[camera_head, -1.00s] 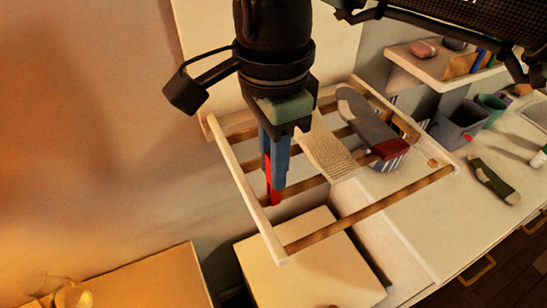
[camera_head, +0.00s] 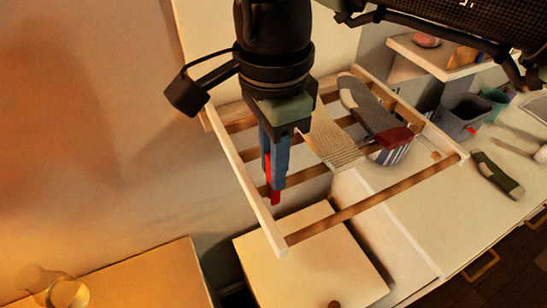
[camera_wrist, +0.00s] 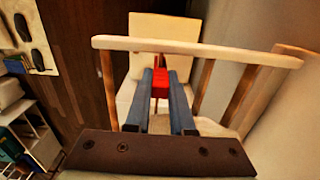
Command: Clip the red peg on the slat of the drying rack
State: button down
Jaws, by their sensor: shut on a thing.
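My gripper (camera_head: 274,170) points down in the head view, with its blue fingers shut on the red peg (camera_head: 276,195). The red peg also shows between the fingertips in the wrist view (camera_wrist: 160,86). The drying rack (camera_head: 248,185) has a pale frame and several brown wooden slats. In the head view the peg is at the rack's left side, close to a slat (camera_head: 313,187). I cannot tell whether the peg touches the slat. In the wrist view the rack's pale side rail (camera_wrist: 220,50) runs across, just beyond the peg.
A beige cloth (camera_head: 332,140) and a grey sock with a red heel (camera_head: 375,115) hang on the rack. A pale box (camera_head: 320,265) stands below it.

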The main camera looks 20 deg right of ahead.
jog(key=shift+f, duration=0.3)
jog(key=c, duration=0.7)
grip_release()
jog(key=shift+r, duration=0.15)
notch_tip(320, 180, up, 13)
jog(key=p, duration=0.9)
